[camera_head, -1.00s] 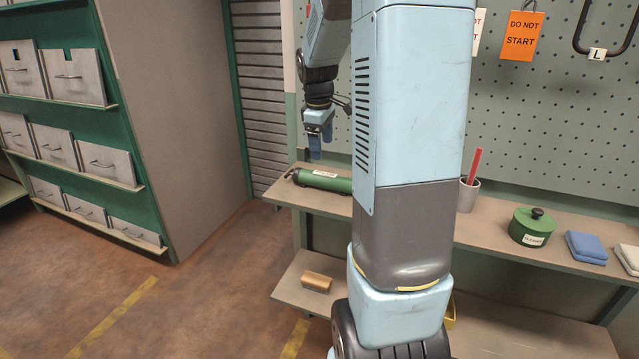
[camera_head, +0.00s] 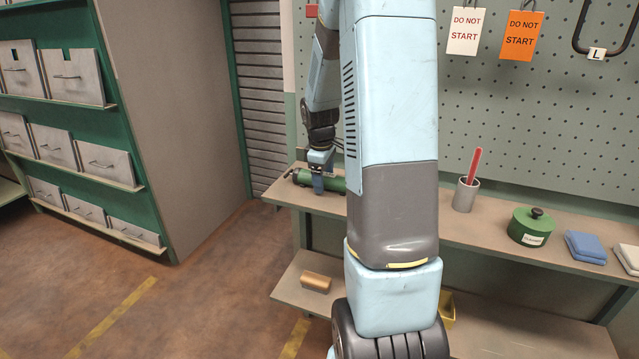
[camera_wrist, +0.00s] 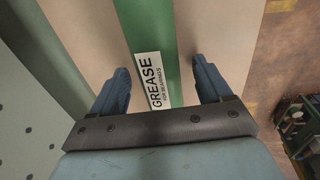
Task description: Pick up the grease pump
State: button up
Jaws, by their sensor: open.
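The grease pump (camera_head: 334,184) is a green cylinder lying on the upper shelf, at its left end in the head view. In the wrist view its green body (camera_wrist: 149,40) with a white label reading GREASE runs between my two fingers. My gripper (camera_head: 318,186) is at the pump from above, and it also shows in the wrist view (camera_wrist: 163,88). The fingers are open, one on each side of the pump, with gaps visible on both sides. My arm hides the pump's right end in the head view.
The shelf (camera_head: 488,228) also bears a grey cup (camera_head: 465,196) with a red stick, a green lidded pot (camera_head: 531,228) and folded cloths (camera_head: 585,247), all to the right. A pegboard (camera_head: 560,130) rises behind. A tan block (camera_head: 316,282) lies on the lower shelf.

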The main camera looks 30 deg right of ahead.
jog(key=shift+f, duration=0.1)
grip_shut()
dwell(0.8)
